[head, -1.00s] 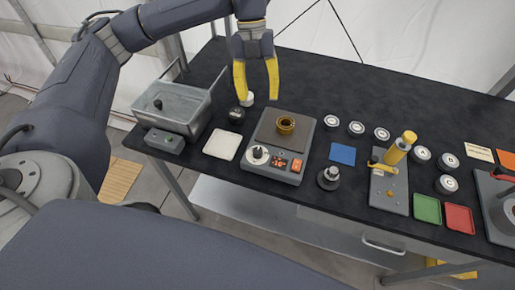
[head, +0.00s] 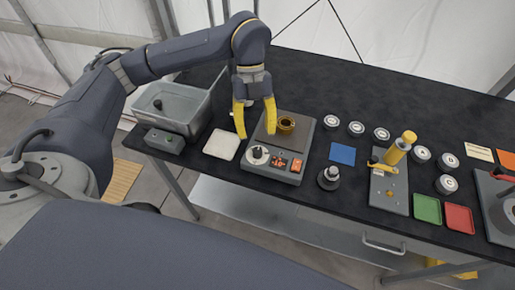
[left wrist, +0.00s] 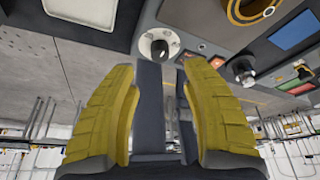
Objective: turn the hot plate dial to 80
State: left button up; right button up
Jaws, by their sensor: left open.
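The hot plate (head: 312,128) is a grey box on the black table with a dark top plate. Its dial (head: 256,154) is a black knob on a white disc at the front left. The dial also shows in the left wrist view (left wrist: 160,48), beyond the fingertips. A small display and an orange switch (head: 297,166) sit right of the dial. A brass ring-shaped vessel (head: 286,124) stands on the plate. My left gripper (head: 256,134) is open and empty, with yellow fingers above the dial and plate, apart from the dial. The dial's number marks are too small to read.
A metal basin (head: 172,106) with a control box stands at the left, and a white pad (head: 221,144) lies beside the hot plate. A dark knobbed object (head: 329,177), a blue square (head: 342,154) and several round lidded containers are to the right. The back of the table is clear.

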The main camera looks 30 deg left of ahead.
aim_at(257, 150)
pick_arm(q)
jog(key=shift+x, duration=3.4)
grip_shut()
